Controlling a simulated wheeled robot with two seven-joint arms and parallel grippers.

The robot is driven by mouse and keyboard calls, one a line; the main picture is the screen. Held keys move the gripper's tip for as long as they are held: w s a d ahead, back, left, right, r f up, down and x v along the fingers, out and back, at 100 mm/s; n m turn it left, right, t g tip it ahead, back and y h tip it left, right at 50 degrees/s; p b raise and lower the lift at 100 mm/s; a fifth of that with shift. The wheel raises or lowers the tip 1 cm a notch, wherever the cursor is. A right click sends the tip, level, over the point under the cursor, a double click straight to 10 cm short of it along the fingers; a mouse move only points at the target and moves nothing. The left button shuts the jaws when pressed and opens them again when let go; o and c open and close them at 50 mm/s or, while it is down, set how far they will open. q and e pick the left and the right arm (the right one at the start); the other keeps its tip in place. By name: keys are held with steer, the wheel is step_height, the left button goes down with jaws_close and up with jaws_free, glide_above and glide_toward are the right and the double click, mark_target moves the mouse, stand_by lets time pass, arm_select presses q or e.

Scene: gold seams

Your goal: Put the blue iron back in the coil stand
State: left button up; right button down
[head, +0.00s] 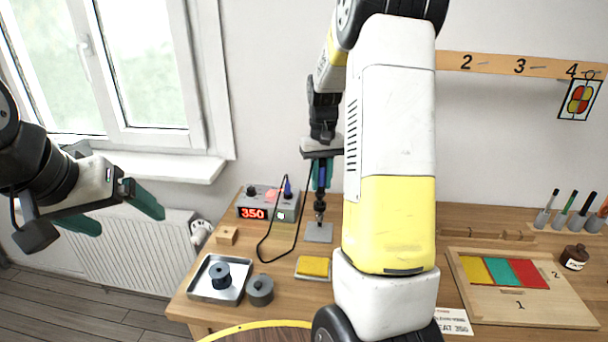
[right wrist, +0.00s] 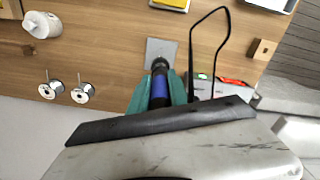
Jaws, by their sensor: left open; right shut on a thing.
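The blue iron (head: 322,172) is held upright in my right gripper (head: 320,178), whose green fingers are shut on it. Its blue handle also shows between the fingers in the right wrist view (right wrist: 159,90). The coil stand's grey base plate (head: 318,233) lies on the bench directly below. A dark coil-like part (head: 320,207) shows between the fingers and the plate. I cannot tell whether the iron's tip is inside the coil or just above it. My left gripper (head: 120,213) is open and empty at the far left, away from the bench.
The station (head: 253,213) reading 350 stands left of the stand, with a black cable (head: 265,250) looping in front. A yellow sponge (head: 313,267), metal tray (head: 205,290), grey spool (head: 260,290) and wooden block (head: 227,235) are nearby. My right arm hides the bench's middle.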

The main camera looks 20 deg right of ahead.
mark_target(322, 159)
steer(key=shift+f, duration=1.5)
steer(key=c, duration=0.7)
jaws_free()
steer(key=shift+o, duration=0.2)
steer(key=shift+r, duration=3.5)
